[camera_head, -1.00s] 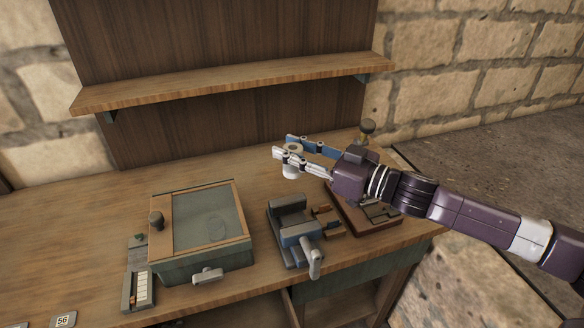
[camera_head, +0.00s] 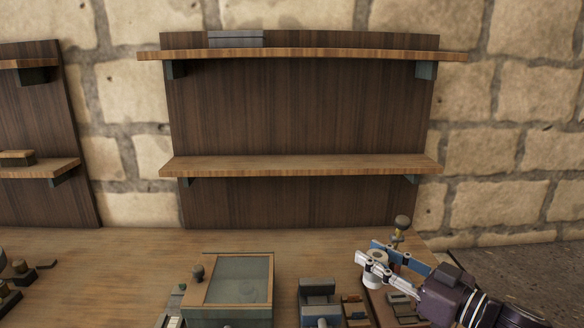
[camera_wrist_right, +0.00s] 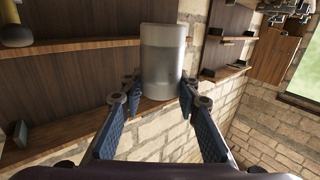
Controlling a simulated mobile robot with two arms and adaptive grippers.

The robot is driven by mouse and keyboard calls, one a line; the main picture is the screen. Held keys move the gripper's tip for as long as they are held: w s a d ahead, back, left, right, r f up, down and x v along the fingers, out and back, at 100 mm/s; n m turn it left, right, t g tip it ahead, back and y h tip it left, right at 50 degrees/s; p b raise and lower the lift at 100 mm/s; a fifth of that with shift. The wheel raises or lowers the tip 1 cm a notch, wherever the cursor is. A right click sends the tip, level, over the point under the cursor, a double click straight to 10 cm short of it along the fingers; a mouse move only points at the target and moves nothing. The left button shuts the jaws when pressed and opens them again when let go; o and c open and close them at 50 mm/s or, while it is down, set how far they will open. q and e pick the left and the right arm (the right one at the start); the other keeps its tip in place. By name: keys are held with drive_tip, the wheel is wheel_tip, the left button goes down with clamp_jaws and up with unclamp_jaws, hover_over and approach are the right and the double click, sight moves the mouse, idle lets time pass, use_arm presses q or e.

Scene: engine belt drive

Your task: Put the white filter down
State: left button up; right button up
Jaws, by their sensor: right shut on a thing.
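The white filter (camera_head: 375,271) is a short pale cylinder between the fingers of my right gripper (camera_head: 370,256), at the lower right of the head view. The gripper is shut on it and holds it in front of the brass-topped post, seemingly above the bench. In the right wrist view the filter (camera_wrist_right: 162,62) looks whitish-grey and upright, clasped from both sides near its lower part by the blue-padded fingers (camera_wrist_right: 160,92). My left gripper is out of view.
The wooden bench (camera_head: 110,260) has free room at left. A glass-topped box (camera_head: 238,280), a vise (camera_head: 318,292) and a brass-topped post (camera_head: 402,224) stand on it. The lower shelf (camera_head: 300,166) is bare; the upper shelf (camera_head: 350,55) bears a grey box (camera_head: 236,39).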

drive_tip(key=s+a+f+m+t+h, duration=0.1)
drive_tip(key=s+a+f+m+h, duration=0.1)
drive_tip(key=s+a+f, duration=0.65)
drive_tip(key=s+d+f+m+t+h, duration=0.2)
drive_tip(key=s+d+m+h, duration=0.4)
drive_tip(key=d+h, duration=0.3)
drive_tip(key=shift+d+t+h, duration=0.4)
drive_tip(key=shift+d+t, duration=0.3)
drive_tip(key=shift+d, duration=0.15)
drive_tip(key=shift+s, duration=0.15)
